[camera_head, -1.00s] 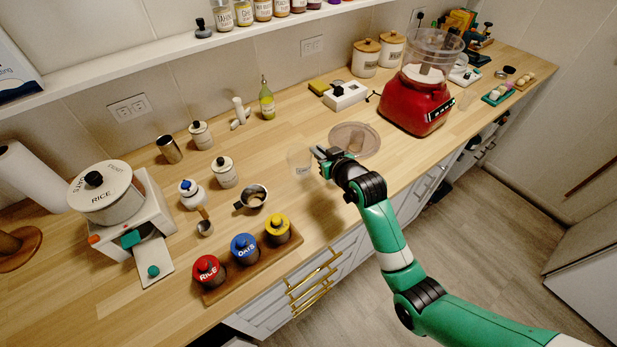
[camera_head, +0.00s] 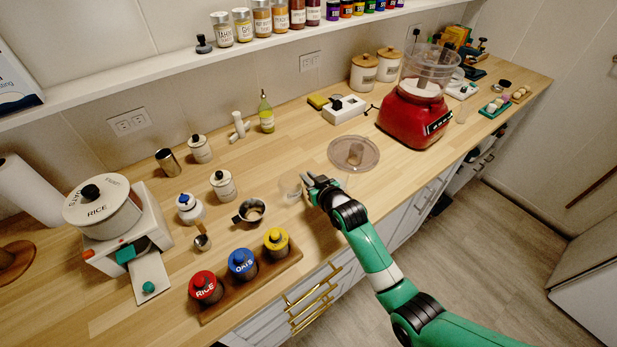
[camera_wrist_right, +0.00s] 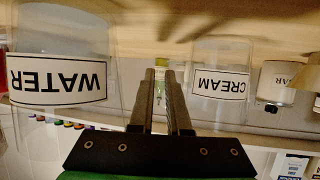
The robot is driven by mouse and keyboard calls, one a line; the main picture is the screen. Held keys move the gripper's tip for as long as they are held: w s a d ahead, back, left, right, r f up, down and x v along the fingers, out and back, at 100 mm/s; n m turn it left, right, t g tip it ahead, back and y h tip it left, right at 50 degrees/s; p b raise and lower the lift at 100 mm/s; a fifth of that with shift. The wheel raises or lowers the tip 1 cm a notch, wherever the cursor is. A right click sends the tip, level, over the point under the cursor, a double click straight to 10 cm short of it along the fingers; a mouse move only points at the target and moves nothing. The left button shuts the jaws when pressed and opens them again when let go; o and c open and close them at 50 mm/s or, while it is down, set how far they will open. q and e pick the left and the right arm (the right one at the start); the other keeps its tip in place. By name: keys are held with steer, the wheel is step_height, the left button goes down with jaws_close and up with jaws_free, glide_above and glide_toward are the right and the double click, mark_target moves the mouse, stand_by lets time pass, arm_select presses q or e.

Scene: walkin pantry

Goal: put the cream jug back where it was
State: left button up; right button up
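The clear cream jug (camera_head: 291,187) is upright at the middle of the counter, left of my right gripper (camera_head: 311,184). In the right wrist view, which is upside down, the CREAM label shows on the jug (camera_wrist_right: 221,84), just right of the right gripper's fingers (camera_wrist_right: 166,80). The fingers are close together at the jug's handle side, with a narrow gap; they appear shut on the handle, which is hard to make out. I cannot tell if the jug's base touches the counter. My left gripper is out of view.
A clear WATER vessel (camera_wrist_right: 60,85) is large on the other side of the fingers in the wrist view. A round clear piece (camera_head: 340,158) lies right of the gripper, a metal cup (camera_head: 250,211) to the left. Coloured-lid jars stand on a wooden tray (camera_head: 290,262) in front.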

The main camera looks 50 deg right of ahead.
steer(key=o, duration=0.3)
steer(key=shift+o, duration=0.2)
steer(key=shift+r, duration=0.15)
steer(key=p+v, duration=0.2)
steer(key=v, duration=1)
steer(key=shift+p, duration=0.4)
